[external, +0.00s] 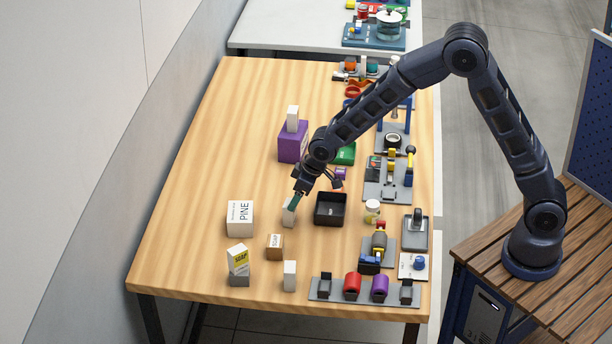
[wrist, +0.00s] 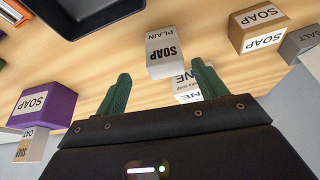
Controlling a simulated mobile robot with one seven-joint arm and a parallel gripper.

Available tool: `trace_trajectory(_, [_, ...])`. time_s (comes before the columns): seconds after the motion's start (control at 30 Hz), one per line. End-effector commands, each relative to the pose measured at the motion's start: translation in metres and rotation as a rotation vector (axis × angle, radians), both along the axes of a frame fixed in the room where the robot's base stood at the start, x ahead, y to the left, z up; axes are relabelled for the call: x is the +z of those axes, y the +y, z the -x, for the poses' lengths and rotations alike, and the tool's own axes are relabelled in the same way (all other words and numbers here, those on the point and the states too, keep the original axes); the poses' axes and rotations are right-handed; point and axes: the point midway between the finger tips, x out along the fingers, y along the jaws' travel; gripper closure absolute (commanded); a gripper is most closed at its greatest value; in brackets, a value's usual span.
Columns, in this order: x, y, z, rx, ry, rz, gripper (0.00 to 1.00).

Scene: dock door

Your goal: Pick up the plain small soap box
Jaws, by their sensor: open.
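The plain small soap box (wrist: 166,50) is whitish and upright, with "PLAIN" and "SOAP" printed on it in the wrist view. In the external view this white box (external: 288,215) stands on the wooden table, left of the black tray, partly hidden by my gripper. My gripper (external: 297,198) is right above and beside it. In the wrist view my gripper (wrist: 161,76) shows two green fingers spread apart, with the box beyond the gap between them. Nothing is held. Whether a finger touches the box cannot be told.
A black tray (external: 331,210) stands close on the right. A PINE box (external: 239,218) is to the left, a brown SOAP box (external: 275,247) in front. A purple box (external: 292,146) with a white box on top stands behind. Another white box (external: 290,276) stands near the front edge.

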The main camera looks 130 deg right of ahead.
Motion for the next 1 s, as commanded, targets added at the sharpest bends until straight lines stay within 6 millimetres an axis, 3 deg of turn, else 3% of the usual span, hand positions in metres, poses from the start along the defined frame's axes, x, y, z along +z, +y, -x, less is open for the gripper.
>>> trace_trajectory(0.27, [-0.014, -0.004, -0.006, 0.001, 0.000, 0.001, 0.29])
trace_trajectory(0.6, [-0.050, -0.013, -0.020, 0.000, 0.000, 0.000, 0.29])
trace_trajectory(0.87, [-0.053, -0.014, -0.020, 0.000, -0.001, 0.001, 0.29])
trace_trajectory(1.0, [-0.052, -0.014, -0.020, 0.000, -0.001, 0.001, 0.57])
